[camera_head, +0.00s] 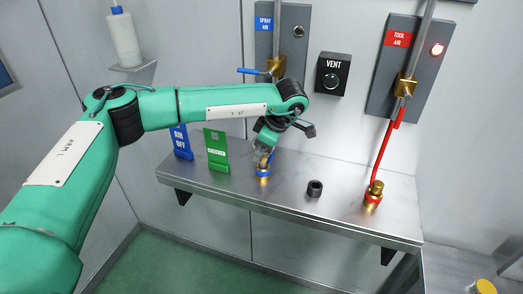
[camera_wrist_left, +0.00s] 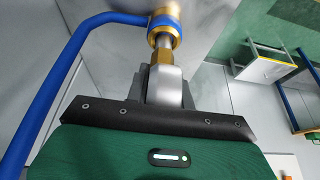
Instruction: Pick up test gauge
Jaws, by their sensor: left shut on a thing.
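My left gripper (camera_head: 266,157) reaches down to the bench at the blue-ringed brass fitting (camera_head: 263,173). In the left wrist view the gripper (camera_wrist_left: 163,101) is shut on a grey rounded body with a brass hex nut and metal stem, which appears to be the test gauge (camera_wrist_left: 166,84). Its stem points at the brass fitting with a blue collar (camera_wrist_left: 164,24); I cannot tell if they are joined. The gauge's face is hidden. In the head view the gripper mostly hides the gauge. My right gripper is not in view.
The steel bench (camera_head: 345,212) holds a blue sign (camera_head: 181,141), a green sign (camera_head: 217,149), a black ring (camera_head: 315,188) and a red-ringed brass fitting (camera_head: 374,194) with a red hose. A VENT box (camera_head: 333,74) and two valve panels are on the wall behind.

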